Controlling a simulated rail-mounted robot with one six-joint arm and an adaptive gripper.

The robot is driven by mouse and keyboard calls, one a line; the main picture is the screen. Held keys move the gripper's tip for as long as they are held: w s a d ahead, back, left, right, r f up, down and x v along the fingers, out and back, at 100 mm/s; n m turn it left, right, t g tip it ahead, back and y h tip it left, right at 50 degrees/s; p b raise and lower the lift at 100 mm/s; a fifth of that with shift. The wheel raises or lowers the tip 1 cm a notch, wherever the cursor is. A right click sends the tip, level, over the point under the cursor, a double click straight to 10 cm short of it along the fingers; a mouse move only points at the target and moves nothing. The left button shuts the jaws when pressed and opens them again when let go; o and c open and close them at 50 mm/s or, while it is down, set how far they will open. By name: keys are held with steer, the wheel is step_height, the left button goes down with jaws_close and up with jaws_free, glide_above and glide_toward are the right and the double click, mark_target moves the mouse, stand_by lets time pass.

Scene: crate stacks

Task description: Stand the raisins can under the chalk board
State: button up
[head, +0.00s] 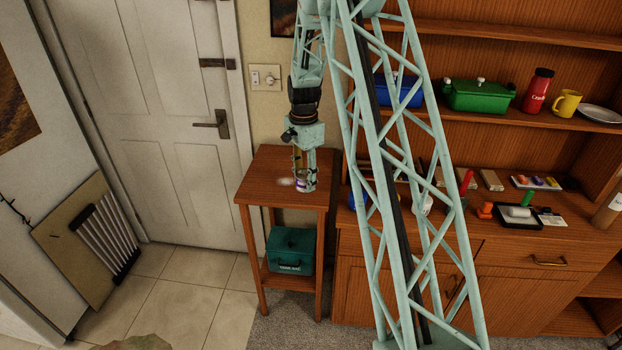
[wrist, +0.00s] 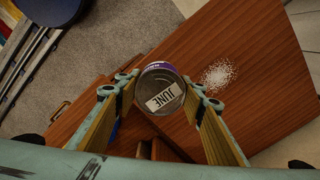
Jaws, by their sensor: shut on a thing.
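My gripper (head: 304,168) points down over the small wooden side table (head: 262,163). It is shut on a can with a purple and pale label (head: 302,186); the wrist view shows the can (wrist: 163,88) between the two fingers (wrist: 160,79). Its round grey top bears a tag reading "JUNE". The side label is too small to read as raisins. I cannot tell whether the can's base touches the table top. A dark framed panel (head: 284,17), cut off by the top edge, hangs on the wall above; I cannot tell whether it is the chalk board.
A white powdery patch (head: 286,182) lies beside the can on the table. A teal box (head: 290,250) sits on the table's lower shelf. A wooden cabinet (head: 505,244) with several items stands at right. My arm's lattice hides part of it. The table's left front is clear.

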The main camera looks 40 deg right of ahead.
steer(key=s+a+f+n, duration=0.2)
steer(key=a+n, duration=0.4)
steer(key=a, duration=0.4)
steer(key=s+a+f+n, duration=0.2)
steer(key=a+n, duration=0.4)
steer(key=a, duration=0.4)
steer(key=s+a+f+n, duration=0.2)
steer(key=a+n, duration=0.4)
steer(key=a, duration=0.4)
steer(key=shift+f, duration=0.7)
